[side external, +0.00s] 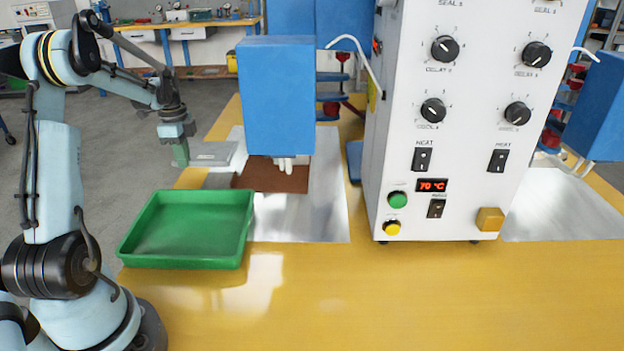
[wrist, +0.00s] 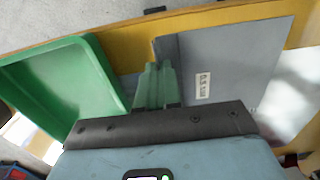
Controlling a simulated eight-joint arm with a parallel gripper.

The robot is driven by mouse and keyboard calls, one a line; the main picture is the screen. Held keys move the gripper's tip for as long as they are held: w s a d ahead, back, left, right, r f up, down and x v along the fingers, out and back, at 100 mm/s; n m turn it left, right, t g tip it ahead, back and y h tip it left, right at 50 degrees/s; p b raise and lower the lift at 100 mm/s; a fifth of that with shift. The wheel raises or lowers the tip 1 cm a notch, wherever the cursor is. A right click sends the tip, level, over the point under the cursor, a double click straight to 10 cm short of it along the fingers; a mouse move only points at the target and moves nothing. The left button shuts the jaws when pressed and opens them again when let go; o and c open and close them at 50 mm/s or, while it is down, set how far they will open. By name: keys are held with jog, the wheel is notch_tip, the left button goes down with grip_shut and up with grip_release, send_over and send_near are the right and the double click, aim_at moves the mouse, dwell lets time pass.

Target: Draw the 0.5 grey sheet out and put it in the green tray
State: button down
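The 0.5 grey sheet (side external: 212,152) is a thin flat plate with a small white label; in the wrist view the sheet (wrist: 235,60) spreads right of the fingers. My gripper (side external: 181,154) points down at the sheet's left end, and its green fingers (wrist: 157,86) are close together at that edge. The gripper looks shut on the sheet, which appears raised above the table; the exact grip is partly hidden. The green tray (side external: 190,265) is empty and stands in front of the sheet; in the wrist view the tray (wrist: 68,85) is to the left.
A brown sheet (side external: 272,179) lies on a shiny metal plate (side external: 310,220) beneath a blue press head (side external: 276,95). The white control cabinet (side external: 440,130) stands right of it, with its display reading 70 °C. The yellow table's front (side external: 350,300) is clear.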

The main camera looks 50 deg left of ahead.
notch_tip(320, 180, up, 2)
jog(key=shift+r, duration=0.15)
jog(key=shift+w+d+r, duration=0.2)
jog(key=shift+r, duration=0.15)
jog(key=shift+w+d+r, duration=0.15)
jog(key=shift+r, duration=0.2)
notch_tip(320, 180, down, 5)
jog(key=shift+w+r, duration=0.1)
jog(key=shift+r, duration=0.1)
jog(key=shift+f, duration=0.5)
jog(key=s+a, duration=0.9)
jog(key=shift+s, duration=0.15)
